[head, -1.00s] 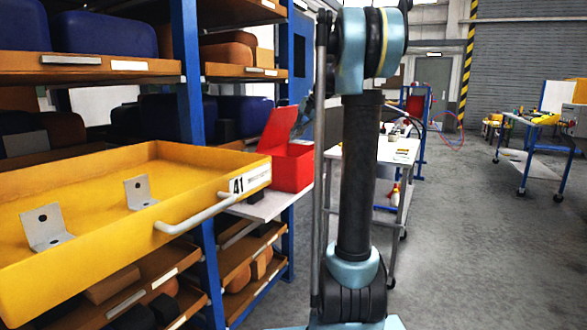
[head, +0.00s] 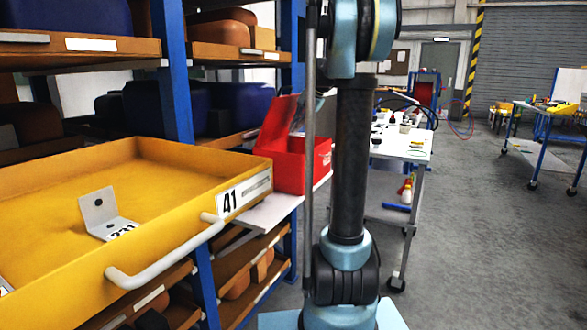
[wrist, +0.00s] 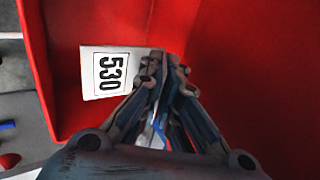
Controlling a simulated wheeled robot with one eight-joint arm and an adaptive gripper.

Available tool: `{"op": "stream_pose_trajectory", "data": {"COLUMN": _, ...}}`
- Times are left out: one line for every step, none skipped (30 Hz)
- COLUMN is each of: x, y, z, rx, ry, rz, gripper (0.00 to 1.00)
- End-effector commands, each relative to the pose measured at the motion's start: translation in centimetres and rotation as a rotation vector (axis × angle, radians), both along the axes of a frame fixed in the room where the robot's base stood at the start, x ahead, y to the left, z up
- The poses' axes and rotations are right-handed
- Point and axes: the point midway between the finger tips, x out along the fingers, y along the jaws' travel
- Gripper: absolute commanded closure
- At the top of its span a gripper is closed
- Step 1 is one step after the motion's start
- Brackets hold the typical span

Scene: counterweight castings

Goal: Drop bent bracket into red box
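A pale bent bracket (wrist: 103,73) with a label reading 530 shows at my fingertips in the wrist view, against the red inside of the box. My gripper (wrist: 164,72) has its fingers drawn close together at the bracket's edge and seems shut on it; the fingers hide the bracket's other leg. The red box (head: 318,165) stands open, its lid (head: 276,130) raised, on a pale shelf at the rack's side. It also shows around my gripper in the wrist view (wrist: 240,60). My arm's column hides part of the view right of the box.
A yellow drawer (head: 185,163) marked 41 sticks out at left, with a labelled bracket (head: 99,210) inside and part of another at the left edge. A blue-framed rack (head: 174,70) stands behind.

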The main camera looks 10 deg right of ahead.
Motion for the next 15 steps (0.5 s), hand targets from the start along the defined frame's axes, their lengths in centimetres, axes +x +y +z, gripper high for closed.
{"op": "stream_pose_trajectory", "data": {"x": 0.0, "y": 0.0, "z": -0.6, "rx": 0.0, "ry": 0.0, "rz": 0.0, "gripper": 1.0}}
{"op": "stream_pose_trajectory", "data": {"x": 0.0, "y": 0.0, "z": -0.9, "rx": 0.0, "ry": 0.0, "rz": 0.0, "gripper": 1.0}}
{"op": "stream_pose_trajectory", "data": {"x": 0.0, "y": 0.0, "z": -1.3, "rx": 0.0, "ry": 0.0, "rz": 0.0, "gripper": 1.0}}
{"op": "stream_pose_trajectory", "data": {"x": 0.0, "y": 0.0, "z": -1.5, "rx": 0.0, "ry": 0.0, "rz": 0.0, "gripper": 1.0}}
{"op": "stream_pose_trajectory", "data": {"x": 0.0, "y": 0.0, "z": -1.8, "rx": 0.0, "ry": 0.0, "rz": 0.0, "gripper": 1.0}}
{"op": "stream_pose_trajectory", "data": {"x": 0.0, "y": 0.0, "z": -2.1, "rx": 0.0, "ry": 0.0, "rz": 0.0, "gripper": 1.0}}
{"op": "stream_pose_trajectory", "data": {"x": 0.0, "y": 0.0, "z": -2.3, "rx": 0.0, "ry": 0.0, "rz": 0.0, "gripper": 1.0}}
{"op": "stream_pose_trajectory", "data": {"x": 0.0, "y": 0.0, "z": -2.5, "rx": 0.0, "ry": 0.0, "rz": 0.0, "gripper": 1.0}}
{"op": "stream_pose_trajectory", "data": {"x": 0.0, "y": 0.0, "z": -2.7, "rx": 0.0, "ry": 0.0, "rz": 0.0, "gripper": 1.0}}
{"op": "stream_pose_trajectory", "data": {"x": 0.0, "y": 0.0, "z": -2.8, "rx": 0.0, "ry": 0.0, "rz": 0.0, "gripper": 1.0}}
{"op": "stream_pose_trajectory", "data": {"x": 0.0, "y": 0.0, "z": -3.0, "rx": 0.0, "ry": 0.0, "rz": 0.0, "gripper": 1.0}}
{"op": "stream_pose_trajectory", "data": {"x": 0.0, "y": 0.0, "z": -3.1, "rx": 0.0, "ry": 0.0, "rz": 0.0, "gripper": 1.0}}
{"op": "stream_pose_trajectory", "data": {"x": 0.0, "y": 0.0, "z": -3.1, "rx": 0.0, "ry": 0.0, "rz": 0.0, "gripper": 1.0}}
{"op": "stream_pose_trajectory", "data": {"x": 0.0, "y": 0.0, "z": -3.2, "rx": 0.0, "ry": 0.0, "rz": 0.0, "gripper": 1.0}}
{"op": "stream_pose_trajectory", "data": {"x": 0.0, "y": 0.0, "z": -3.2, "rx": 0.0, "ry": 0.0, "rz": 0.0, "gripper": 1.0}}
